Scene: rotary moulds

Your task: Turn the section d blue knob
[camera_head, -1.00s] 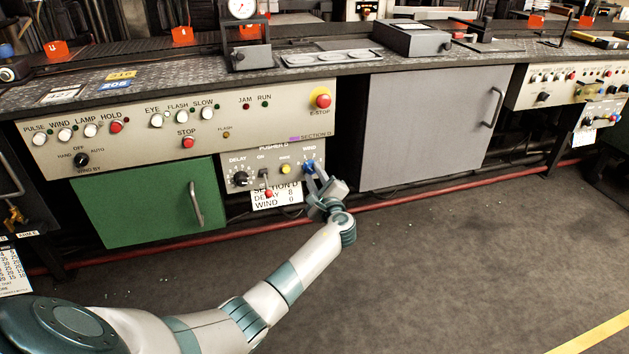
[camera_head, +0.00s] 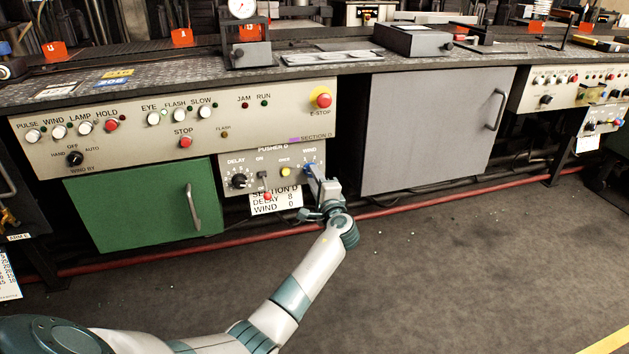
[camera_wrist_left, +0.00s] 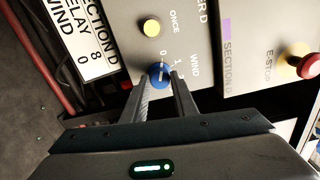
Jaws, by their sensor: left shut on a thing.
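The blue knob (camera_head: 309,168) is at the right end of the Pusher D panel (camera_head: 228,166), under the label WIND. It also shows in the left wrist view (camera_wrist_left: 160,73), with a pale pointer mark and the digits 0 and 1 near it. My left gripper (camera_head: 312,178) reaches up to it from below right. In the left wrist view its two fingers (camera_wrist_left: 161,84) stand on either side of the knob and are shut on it. The fingers partly cover the knob in the head view. My right gripper is not in view.
A yellow button (camera_head: 286,171), a black delay knob (camera_head: 239,181) and a red-tipped switch (camera_head: 267,196) share the panel. A white Section D card (camera_head: 277,203) hangs below. A red E-stop (camera_head: 323,100) is above. A grey cabinet door (camera_head: 430,130) stands to the right; the floor in front is clear.

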